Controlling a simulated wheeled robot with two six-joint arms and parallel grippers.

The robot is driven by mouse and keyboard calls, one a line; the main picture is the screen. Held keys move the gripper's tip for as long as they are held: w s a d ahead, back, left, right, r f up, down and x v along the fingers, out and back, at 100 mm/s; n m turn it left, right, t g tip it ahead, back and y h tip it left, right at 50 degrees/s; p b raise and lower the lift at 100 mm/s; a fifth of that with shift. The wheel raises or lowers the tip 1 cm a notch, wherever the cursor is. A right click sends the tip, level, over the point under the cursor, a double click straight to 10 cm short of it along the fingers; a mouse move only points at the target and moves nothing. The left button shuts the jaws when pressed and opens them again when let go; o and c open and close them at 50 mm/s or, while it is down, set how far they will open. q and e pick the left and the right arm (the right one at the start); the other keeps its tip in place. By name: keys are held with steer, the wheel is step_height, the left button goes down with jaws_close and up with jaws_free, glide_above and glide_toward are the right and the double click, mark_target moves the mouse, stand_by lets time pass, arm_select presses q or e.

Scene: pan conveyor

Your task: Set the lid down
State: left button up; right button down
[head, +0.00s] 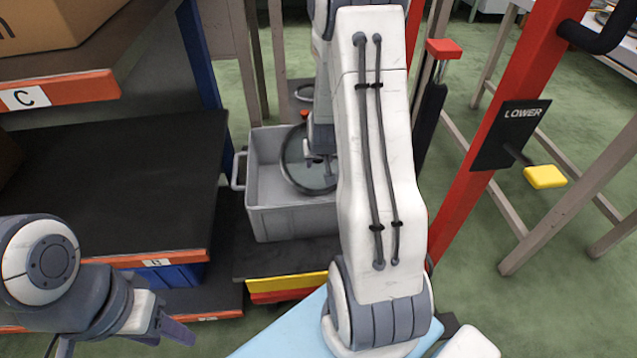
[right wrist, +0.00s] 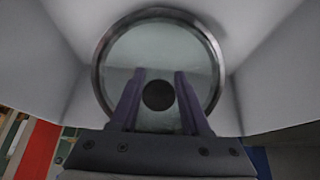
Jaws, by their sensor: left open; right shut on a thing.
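The lid (head: 296,166) is a round dark glass disc with a metal rim, at the right side of the grey crate (head: 290,224) in the head view. My right gripper (right wrist: 158,92) is shut on the lid's dark knob, with a finger on each side of it. The lid's round rim shows in the right wrist view (right wrist: 214,62) with pale crate walls around it. I cannot tell whether the lid touches the crate floor. My right arm hides part of the lid and crate. My left gripper (head: 172,326) is open and empty at the lower left.
The crate stands on a dark platform with a yellow and red front edge (head: 285,283). A shelf rack with a black deck (head: 110,190) is at left. A red post with a LOWER sign (head: 510,133) and yellow lever (head: 545,177) stands at right.

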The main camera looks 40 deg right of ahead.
mark_target(319, 176)
step_height(319, 176, down, 4)
steer(key=b, duration=0.2)
steer(key=shift+f+b, duration=0.25)
steer(key=shift+b, duration=0.1)
steer(key=c, duration=1.5)
jaws_free()
steer(key=shift+s+a+f, duration=0.1)
steer(key=shift+s, duration=0.1)
steer(key=o, duration=1.2)
steer(key=shift+f, duration=0.1)
steer(key=shift+c, duration=0.2)
steer(key=p+v, duration=0.7)
steer(key=v, duration=0.4)
steer(key=s+a+r+n+g+y, duration=0.15)
steer(key=a+r+n, duration=0.25)
steer(key=a, duration=0.7)
steer(key=s+a+r+n+y, duration=0.2)
steer(key=a+r+n+y, duration=0.15)
steer(key=a, duration=0.85)
steer(key=s+a+r+n+g, duration=0.1)
steer(key=s+a+r+n, duration=0.1)
steer(key=s, duration=0.5)
steer(key=s+a+r+n+g, duration=0.2)
steer(key=s+a+r+n, duration=0.1)
steer(key=s+a, duration=0.4)
steer(key=shift+s+r+n+h, duration=0.2)
steer(key=shift+s+n+h, duration=0.2)
steer(key=shift+s+n, duration=0.25)
steer(key=shift+r+g, duration=0.1)
steer(key=shift+g, duration=0.15)
